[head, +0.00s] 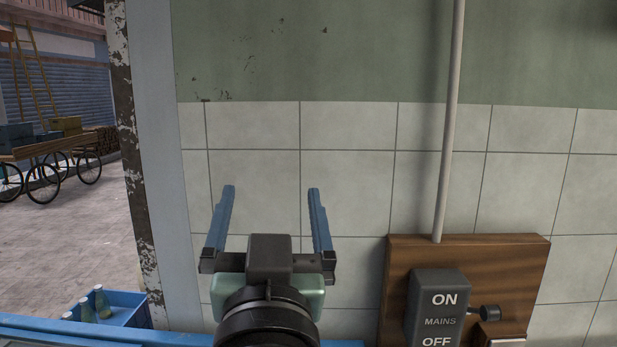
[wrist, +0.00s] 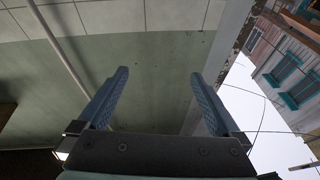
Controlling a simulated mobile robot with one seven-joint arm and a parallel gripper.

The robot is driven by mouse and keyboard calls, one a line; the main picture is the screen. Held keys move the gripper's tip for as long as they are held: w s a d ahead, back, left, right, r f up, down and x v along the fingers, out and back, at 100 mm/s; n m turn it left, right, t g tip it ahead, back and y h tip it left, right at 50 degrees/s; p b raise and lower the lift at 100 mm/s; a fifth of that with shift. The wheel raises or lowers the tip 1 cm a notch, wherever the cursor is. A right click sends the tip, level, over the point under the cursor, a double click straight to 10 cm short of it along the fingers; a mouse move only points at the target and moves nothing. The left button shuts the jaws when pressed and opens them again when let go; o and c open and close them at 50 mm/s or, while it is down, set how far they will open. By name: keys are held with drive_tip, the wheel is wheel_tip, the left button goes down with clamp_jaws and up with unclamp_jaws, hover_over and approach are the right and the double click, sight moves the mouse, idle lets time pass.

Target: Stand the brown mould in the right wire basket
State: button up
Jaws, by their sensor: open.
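My gripper (head: 271,192) is raised in front of the tiled wall in the head view, its two blue fingers spread wide with nothing between them. In the wrist view my gripper (wrist: 158,75) also shows open and empty, facing the upper wall. Neither the brown mould nor the right wire basket shows in either view.
A wooden board (head: 505,260) with a mains switch (head: 437,305) is on the wall at right, below a pipe (head: 450,120). A blue crate (head: 125,312) with bottles stands at lower left. A doorway opens left onto a street with a cart (head: 45,150).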

drive_tip(key=s+d+r+t+h, duration=0.1)
drive_tip(key=s+d+r+t, duration=0.1)
drive_tip(key=s+r, duration=0.4)
drive_tip(key=s+d+r+t, duration=0.2)
drive_tip(key=s+r+t, duration=0.1)
drive_tip(key=s+r, duration=0.3)
drive_tip(key=shift+r+t+h, duration=0.4)
drive_tip(key=shift+r, duration=0.35)
